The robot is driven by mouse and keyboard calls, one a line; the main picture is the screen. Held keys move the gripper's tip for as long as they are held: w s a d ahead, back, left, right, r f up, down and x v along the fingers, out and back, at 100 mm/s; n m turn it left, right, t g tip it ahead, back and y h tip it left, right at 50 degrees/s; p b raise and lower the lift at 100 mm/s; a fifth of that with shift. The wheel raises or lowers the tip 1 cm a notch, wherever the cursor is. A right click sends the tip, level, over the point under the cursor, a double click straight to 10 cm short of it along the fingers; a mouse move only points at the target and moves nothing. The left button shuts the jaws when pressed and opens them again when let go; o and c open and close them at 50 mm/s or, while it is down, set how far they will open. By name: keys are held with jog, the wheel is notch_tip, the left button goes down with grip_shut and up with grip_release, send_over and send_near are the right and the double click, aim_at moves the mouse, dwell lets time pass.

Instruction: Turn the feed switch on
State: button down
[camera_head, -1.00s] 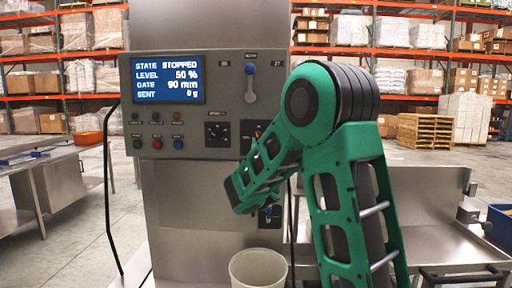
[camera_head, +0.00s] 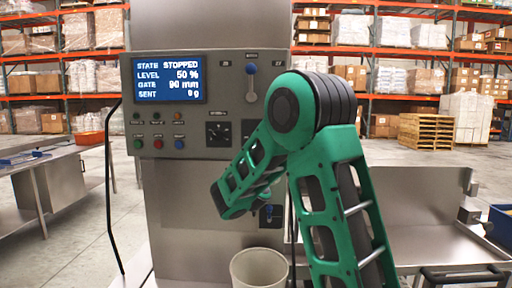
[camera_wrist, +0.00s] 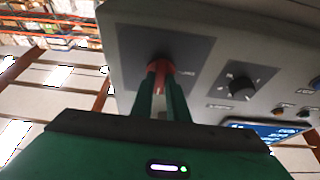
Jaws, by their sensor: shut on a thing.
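A red switch handle (camera_wrist: 160,70) sits on a dark square plate on the grey control panel. My gripper (camera_wrist: 161,88) is shut on this handle, its two green fingers on either side of it. The plate's lettering is too small to read, and the exact angle of the handle is hard to tell. In the head view my green arm hides the handle and my fingertips. The display (camera_head: 168,80) on the panel (camera_head: 215,95) reads STATE STOPPED, LEVEL 50 %, GATE 90 mm, SENT 0 g.
A black dial (camera_head: 217,134) is left of my arm, and it also shows in the wrist view (camera_wrist: 241,88). A blue-knobbed slider (camera_head: 251,84) is above. Several push-buttons (camera_head: 158,143) are at left. A pale bucket (camera_head: 258,268) stands below my arm.

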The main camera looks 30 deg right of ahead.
jog(key=shift+w+a+f, duration=0.15)
jog(key=c, duration=1.7)
grip_release()
jog(key=shift+w, duration=0.1)
jog(key=shift+v, duration=5.4)
